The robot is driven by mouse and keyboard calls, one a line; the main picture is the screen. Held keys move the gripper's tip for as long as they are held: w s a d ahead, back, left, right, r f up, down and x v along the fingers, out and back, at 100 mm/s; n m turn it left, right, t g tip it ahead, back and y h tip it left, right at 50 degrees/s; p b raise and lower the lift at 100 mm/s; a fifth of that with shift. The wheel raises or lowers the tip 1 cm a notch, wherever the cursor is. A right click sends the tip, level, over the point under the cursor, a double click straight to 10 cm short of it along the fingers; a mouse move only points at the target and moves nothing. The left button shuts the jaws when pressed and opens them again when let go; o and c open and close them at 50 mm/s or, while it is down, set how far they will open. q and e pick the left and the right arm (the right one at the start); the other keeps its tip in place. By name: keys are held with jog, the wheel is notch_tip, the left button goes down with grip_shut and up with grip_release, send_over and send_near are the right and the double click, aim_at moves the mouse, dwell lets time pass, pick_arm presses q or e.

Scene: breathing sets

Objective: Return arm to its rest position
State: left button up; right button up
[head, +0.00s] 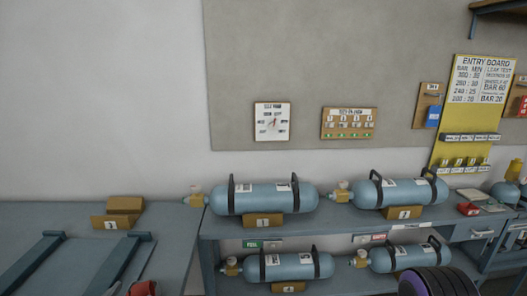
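Neither of my grippers can be made out in the head view. A dark ridged round shape with a purple edge (435,282) shows at the bottom right. I cannot tell what it is. Light blue cylinders lie on a bench: the one on the cradle marked 1 (262,197) and the one on the cradle marked 2 (400,191) are on the top. Two more, a lower left cylinder (290,266) and a lower right cylinder (403,258), lie on the shelf below.
The left bench (60,217) holds an empty cradle marked 3 (117,218) and blue-grey rails (32,264). A red object (143,288) is cut off at the bottom. A yellow entry board (480,80) stands at the right. The upper left wall is bare.

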pick_arm(q)
jog(key=s+a+f+m+g+y+b, duration=0.1)
jog(key=s+f+m+g+y, duration=0.25)
jog(key=f+m, duration=0.5)
jog(key=s+a+f+m+g+y+b, duration=0.1)
jog(key=s+f+m+g+y+b, duration=0.1)
jog(key=s+f+m+g, duration=0.5)
jog(key=s+d+f+m+g+y+b, duration=0.1)
jog(key=s+f+m, duration=0.7)
jog(key=s+f, duration=0.8)
jog(key=s+d+g+b, duration=0.1)
jog(key=d+g, duration=0.1)
jog(key=shift+s+d+g+b, duration=0.15)
jog(key=shift+d+g+b, duration=0.15)
jog(key=shift+g, duration=0.05)
